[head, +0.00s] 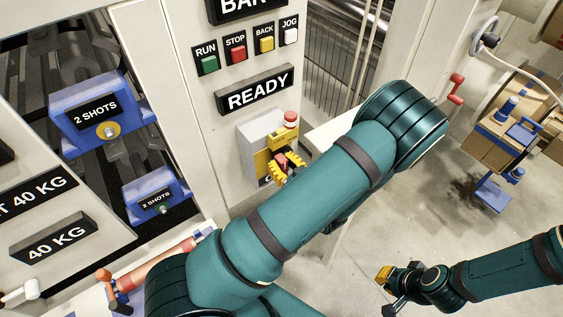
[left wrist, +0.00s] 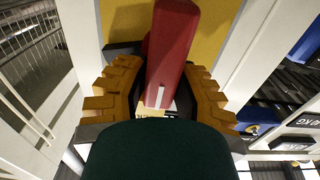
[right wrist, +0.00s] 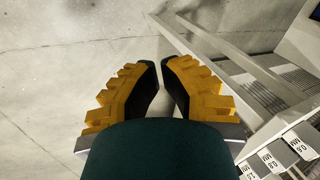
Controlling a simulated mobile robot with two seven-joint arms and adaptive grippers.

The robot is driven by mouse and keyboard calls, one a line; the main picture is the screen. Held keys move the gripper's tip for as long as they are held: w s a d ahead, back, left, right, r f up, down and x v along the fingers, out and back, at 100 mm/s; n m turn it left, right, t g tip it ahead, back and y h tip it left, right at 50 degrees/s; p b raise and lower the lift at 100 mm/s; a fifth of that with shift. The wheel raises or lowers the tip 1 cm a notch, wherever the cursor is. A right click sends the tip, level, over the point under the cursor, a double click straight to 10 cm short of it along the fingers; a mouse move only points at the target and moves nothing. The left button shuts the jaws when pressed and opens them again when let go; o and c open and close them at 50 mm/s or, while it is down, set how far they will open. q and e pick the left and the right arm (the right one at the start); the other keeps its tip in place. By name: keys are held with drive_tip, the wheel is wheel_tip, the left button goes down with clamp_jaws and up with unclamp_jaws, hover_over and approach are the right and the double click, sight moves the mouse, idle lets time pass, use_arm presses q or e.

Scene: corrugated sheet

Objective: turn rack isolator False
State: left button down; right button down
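The rack isolator is a grey box (head: 250,150) with a yellow plate (head: 277,143) on the cream panel in the head view, below the READY sign. Its red handle (head: 283,160) is partly covered by my left gripper (head: 288,168).
RUN, STOP, BACK and JOG buttons (head: 237,52) are above the READY sign (head: 255,90). Blue 2 SHOTS units (head: 93,100) are to the left. Open floor (head: 430,190) lies to the right, before boxes (head: 500,135).

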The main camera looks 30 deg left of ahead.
idle(0.4)
use_arm(q)
drive_tip(key=n+b, duration=0.2)
drive_tip(key=n, duration=0.1)
drive_tip(key=s+n+b, duration=0.1)
drive_tip(key=n+b, duration=0.1)
drive_tip(key=shift+a+f, duration=0.2)
drive_tip(key=shift+f, duration=0.05)
drive_tip(key=n+b, duration=0.1)
drive_tip(key=n, duration=0.1)
drive_tip(key=n+b, duration=0.1)
drive_tip(key=b, duration=0.1)
drive_tip(key=n+b, duration=0.1)
drive_tip(key=n, duration=0.1)
drive_tip(key=shift+s+a+f+n+b, duration=0.15)
drive_tip(key=shift+s+f+n+b, duration=0.15)
drive_tip(key=shift+b, duration=0.05)
drive_tip(key=n+b, duration=0.1)
drive_tip(key=n, duration=0.1)
drive_tip(key=shift+s+f+n, duration=0.1)
drive_tip(key=shift+s+n, duration=0.05)
drive_tip(key=shift+n, duration=0.15)
drive_tip(key=shift+a+f+n, duration=0.1)
drive_tip(key=shift+f+n, duration=0.05)
drive_tip(key=shift+n, duration=0.95)
drive_tip(key=shift+f+n, duration=0.15)
drive_tip(key=shift+n, duration=0.95)
drive_tip(key=c, duration=0.7)
unclamp_jaws()
drive_tip(key=shift+c, duration=0.2)
